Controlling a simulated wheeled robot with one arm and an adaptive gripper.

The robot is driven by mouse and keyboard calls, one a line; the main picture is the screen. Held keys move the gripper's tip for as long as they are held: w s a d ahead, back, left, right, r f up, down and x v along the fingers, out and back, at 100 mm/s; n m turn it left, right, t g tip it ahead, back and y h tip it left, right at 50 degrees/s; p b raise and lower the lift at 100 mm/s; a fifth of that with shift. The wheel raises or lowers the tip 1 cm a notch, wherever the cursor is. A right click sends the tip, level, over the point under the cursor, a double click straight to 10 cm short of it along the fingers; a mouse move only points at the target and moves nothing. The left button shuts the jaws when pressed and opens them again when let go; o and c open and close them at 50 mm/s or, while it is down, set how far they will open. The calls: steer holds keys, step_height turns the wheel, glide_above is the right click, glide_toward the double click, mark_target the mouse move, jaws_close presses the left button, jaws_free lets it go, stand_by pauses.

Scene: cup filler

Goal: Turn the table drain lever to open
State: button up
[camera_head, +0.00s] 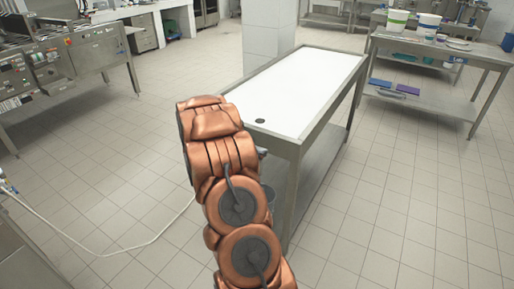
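The drain table (345,66) has a white top inside a raised metal rim and stands at the middle of the head view. A small dark drain hole (260,121) shows in its top near the front left corner. My copper-coloured arm rises in front of that corner and covers part of it. A small dark piece (262,152) sticks out just right of my arm below the table edge; I cannot tell if it is the lever or part of my gripper. No gripper fingers show, and the lever cannot be made out for certain.
A grey container (269,193) shows partly behind my arm under the table's front end. A metal table (470,57) with buckets stands at the back right, machines (70,60) at the left. A pale hose (120,249) lies on the floor. Tiled floor at the right is clear.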

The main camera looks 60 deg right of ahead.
mark_target(256, 148)
steer(key=shift+x, duration=2)
steer(key=c, duration=1.5)
steer(key=shift+c, duration=0.2)
